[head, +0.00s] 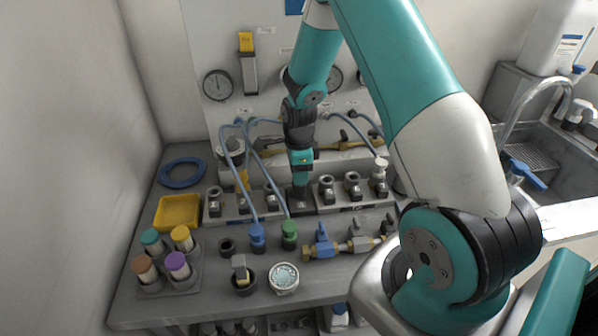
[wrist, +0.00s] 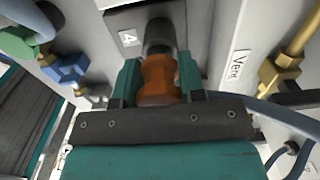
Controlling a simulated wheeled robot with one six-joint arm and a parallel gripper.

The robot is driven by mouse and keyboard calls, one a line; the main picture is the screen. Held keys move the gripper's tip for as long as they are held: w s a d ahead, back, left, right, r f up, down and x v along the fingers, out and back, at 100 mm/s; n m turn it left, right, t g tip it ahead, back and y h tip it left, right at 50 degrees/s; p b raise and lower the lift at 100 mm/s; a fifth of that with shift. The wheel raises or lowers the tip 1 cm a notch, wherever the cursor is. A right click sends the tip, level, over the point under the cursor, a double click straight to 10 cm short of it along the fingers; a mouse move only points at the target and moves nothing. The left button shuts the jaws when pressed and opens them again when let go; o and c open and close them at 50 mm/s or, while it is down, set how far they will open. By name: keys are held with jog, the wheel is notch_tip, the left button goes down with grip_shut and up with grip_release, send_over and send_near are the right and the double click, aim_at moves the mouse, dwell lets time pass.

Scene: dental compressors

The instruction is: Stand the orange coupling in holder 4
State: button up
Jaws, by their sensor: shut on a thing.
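In the wrist view the orange coupling (wrist: 160,78) is between the two teal fingers of my gripper (wrist: 160,84), which is shut on it. A dark grey cylinder (wrist: 159,36) lines up with its far end, beside a label reading 4 (wrist: 128,38). I cannot tell whether this cylinder is part of the coupling or of the holder, nor whether the coupling is seated. In the head view my gripper (head: 300,178) points down over the dark block of holder 4 (head: 300,201), mid-row. The coupling is not clear there.
Holders with dark fittings stand left (head: 243,200) and right (head: 326,190). Blue (head: 257,237) and green (head: 289,235) hose connectors, a blue-handled valve (head: 322,242) and a round gauge (head: 284,278) sit in front. A yellow tray (head: 178,212) lies left. Hoses (head: 268,175) run close to my gripper.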

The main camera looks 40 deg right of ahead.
jog(key=shift+f+b, duration=0.4)
jog(key=shift+f, duration=0.3)
jog(key=o, duration=1)
jog(key=shift+o, duration=0.2)
notch_tip(320, 180, up, 18)
jog(key=b, duration=0.1)
jog(key=shift+f, duration=0.25)
